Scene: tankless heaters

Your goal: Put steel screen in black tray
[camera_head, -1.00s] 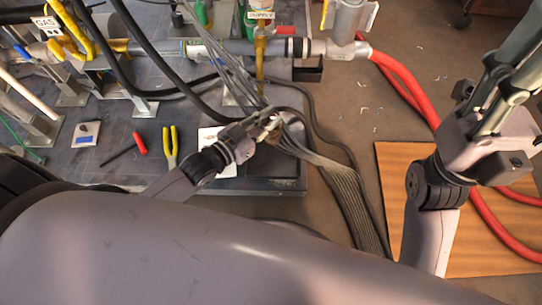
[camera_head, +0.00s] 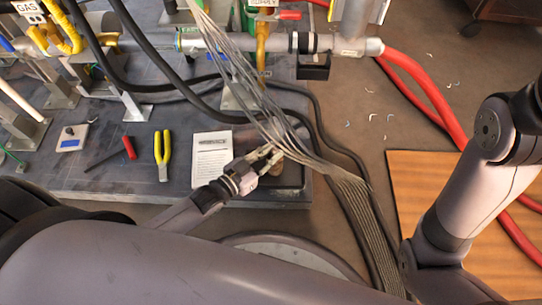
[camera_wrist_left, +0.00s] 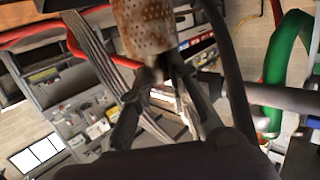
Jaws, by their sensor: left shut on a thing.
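My left gripper (camera_head: 266,156) is at the near right corner of the workbench, shut on the steel screen. The left wrist view shows the screen (camera_wrist_left: 146,28) as a brownish, perforated cylinder at the fingertips. In the head view, a small brownish part of it (camera_head: 277,168) shows beside the fingers. A dark, shallow tray (camera_head: 294,182), which looks like the black tray, lies at the bench corner below the gripper. Cables and the gripper partly cover it. I cannot tell whether the screen touches the tray. My right gripper is out of view.
A bundle of grey cables (camera_head: 345,180) runs past the gripper and over the bench edge. A white printed sheet (camera_head: 211,155), yellow-handled pliers (camera_head: 162,152) and a red-handled screwdriver (camera_head: 128,148) lie to the left. Pipes and black hoses cross behind. A red hose (camera_head: 425,90) runs at right.

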